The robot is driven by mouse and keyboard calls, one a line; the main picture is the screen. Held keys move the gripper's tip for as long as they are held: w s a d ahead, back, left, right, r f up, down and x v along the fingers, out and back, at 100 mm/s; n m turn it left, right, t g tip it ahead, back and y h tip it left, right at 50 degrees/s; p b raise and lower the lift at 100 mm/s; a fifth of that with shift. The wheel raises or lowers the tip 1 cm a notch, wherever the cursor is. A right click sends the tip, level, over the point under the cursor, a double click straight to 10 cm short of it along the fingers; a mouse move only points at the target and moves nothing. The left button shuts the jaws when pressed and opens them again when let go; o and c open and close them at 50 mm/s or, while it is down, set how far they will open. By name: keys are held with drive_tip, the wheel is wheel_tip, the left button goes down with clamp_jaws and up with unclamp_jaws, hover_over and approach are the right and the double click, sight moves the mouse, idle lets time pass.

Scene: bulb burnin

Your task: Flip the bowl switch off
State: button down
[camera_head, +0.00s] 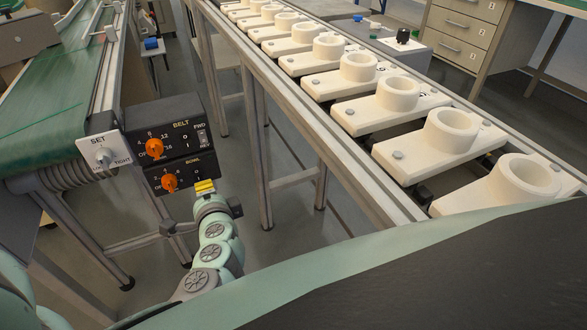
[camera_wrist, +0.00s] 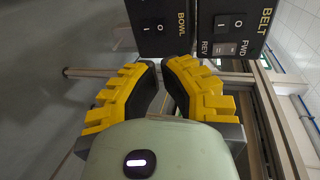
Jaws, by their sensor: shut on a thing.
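The black bowl control box (camera_head: 178,173) is below the belt box in the head view, with an orange knob (camera_head: 169,182) on its left. In the wrist view the bowl panel (camera_wrist: 160,22) shows its BOWL label and I and O marks. I cannot make out the bowl switch itself; the gripper may cover it in the head view. My gripper (camera_wrist: 163,62) has its yellow and black fingertips together, pointing at the bowl panel's edge. Nothing shows between the tips. In the head view my gripper (camera_head: 205,188) is at the box's right end; contact cannot be told.
The belt box (camera_head: 168,128) with its orange knob and FWD/REV switch (camera_wrist: 225,49) is right beside the bowl box. A SET dial plate (camera_head: 102,156) and green conveyor (camera_head: 45,100) are at left. A rail with white cup holders (camera_head: 398,94) runs along the right.

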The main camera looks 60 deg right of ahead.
drive_tip(key=v, duration=0.3)
drive_tip(key=shift+d+r, duration=0.1)
idle(0.5)
